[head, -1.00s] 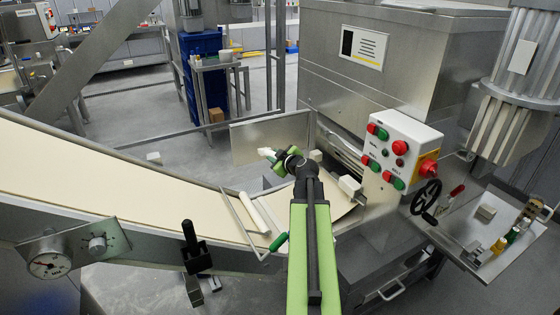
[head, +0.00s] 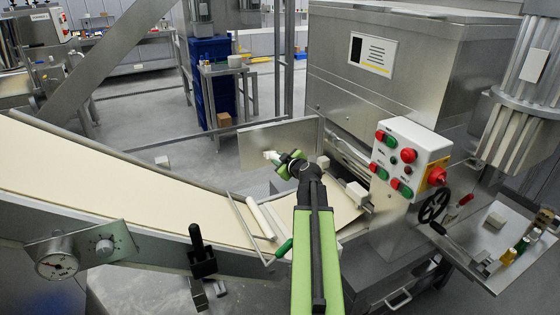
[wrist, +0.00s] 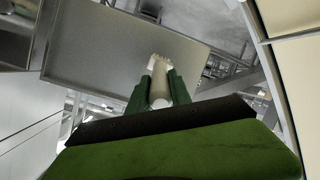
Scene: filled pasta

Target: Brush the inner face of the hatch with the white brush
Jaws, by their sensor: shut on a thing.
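The hatch (head: 255,138) is a flat grey metal panel standing open at the machine's left side. It fills the upper left of the wrist view as a framed plate (wrist: 110,45). My gripper (head: 277,158) is in front of the panel and shut on the white brush (head: 268,154). In the wrist view, the white brush (wrist: 158,88) sits between the green fingers (wrist: 159,92), its pale head pointing at the panel near its lower right edge. I cannot tell whether the bristles touch the panel. The fingers hide part of the handle.
A cream conveyor belt (head: 120,180) slopes in from the left, with a white roller (head: 261,218) at its end. A control box with buttons (head: 408,150) stands right of my arm. A side table (head: 485,252) with small bottles is further right.

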